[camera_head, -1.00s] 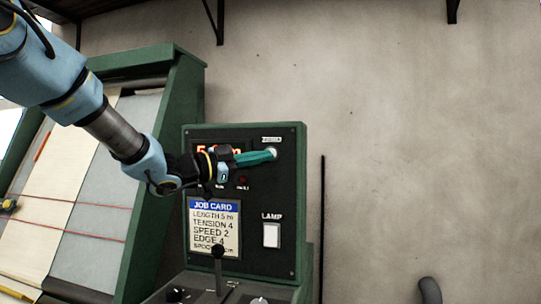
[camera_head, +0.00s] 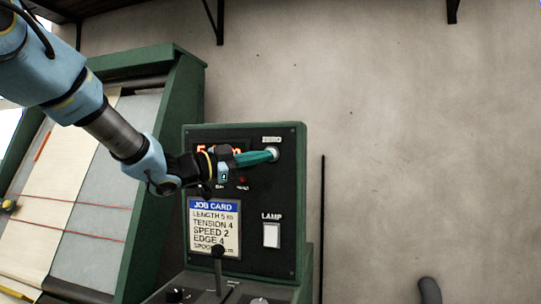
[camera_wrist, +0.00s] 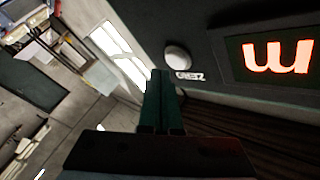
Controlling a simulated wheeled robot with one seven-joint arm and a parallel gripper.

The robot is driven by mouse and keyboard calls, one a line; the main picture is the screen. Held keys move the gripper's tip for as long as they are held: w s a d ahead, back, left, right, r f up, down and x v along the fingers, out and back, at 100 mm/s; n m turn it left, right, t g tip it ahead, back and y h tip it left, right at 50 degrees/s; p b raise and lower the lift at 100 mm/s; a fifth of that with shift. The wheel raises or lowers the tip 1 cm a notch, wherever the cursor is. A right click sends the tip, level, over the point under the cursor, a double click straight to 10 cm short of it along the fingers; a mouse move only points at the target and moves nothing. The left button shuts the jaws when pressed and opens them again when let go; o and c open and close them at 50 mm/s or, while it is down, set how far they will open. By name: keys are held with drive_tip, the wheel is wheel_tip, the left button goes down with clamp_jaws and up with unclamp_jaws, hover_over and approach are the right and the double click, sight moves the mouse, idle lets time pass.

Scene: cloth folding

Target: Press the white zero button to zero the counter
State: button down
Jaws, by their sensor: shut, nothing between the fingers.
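The white zero button (camera_head: 273,152) is near the top right of the green control box's dark panel, under a small label. In the wrist view the round white button (camera_wrist: 178,57) stands out from the panel beside the word ZERO. My gripper (camera_head: 268,156) is shut and empty, its teal fingers pointing right across the panel with tips at the button. In the wrist view the fingertips (camera_wrist: 162,76) are just below and left of the button. I cannot tell whether they touch it. The counter display (camera_head: 207,149) glows orange, starting with a 5, partly hidden by my gripper.
Below are a job card (camera_head: 214,228), a white LAMP switch (camera_head: 271,235), a small red light (camera_head: 242,180) and a lever (camera_head: 217,255). A green-framed cloth machine (camera_head: 160,130) stands at left. The wall side at right is open.

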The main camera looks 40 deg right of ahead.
drive_tip(key=shift+d, duration=0.1)
drive_tip(key=shift+w+d, duration=0.25)
drive_tip(key=shift+w+d, duration=0.25)
drive_tip(key=shift+d, duration=0.15)
idle(0.9)
idle(0.4)
drive_tip(key=shift+s+a, duration=0.5)
drive_tip(key=shift+a, duration=0.25)
drive_tip(key=shift+s+a+b, duration=0.2)
drive_tip(key=shift+s+a, duration=0.25)
drive_tip(key=shift+a, duration=0.25)
drive_tip(key=shift+s+a+b, duration=0.15)
drive_tip(key=shift+s+a, duration=0.3)
drive_tip(key=shift+a, duration=0.25)
drive_tip(key=shift+s+a+b, duration=0.2)
drive_tip(key=shift+s+a, duration=0.25)
drive_tip(key=shift+a, duration=0.25)
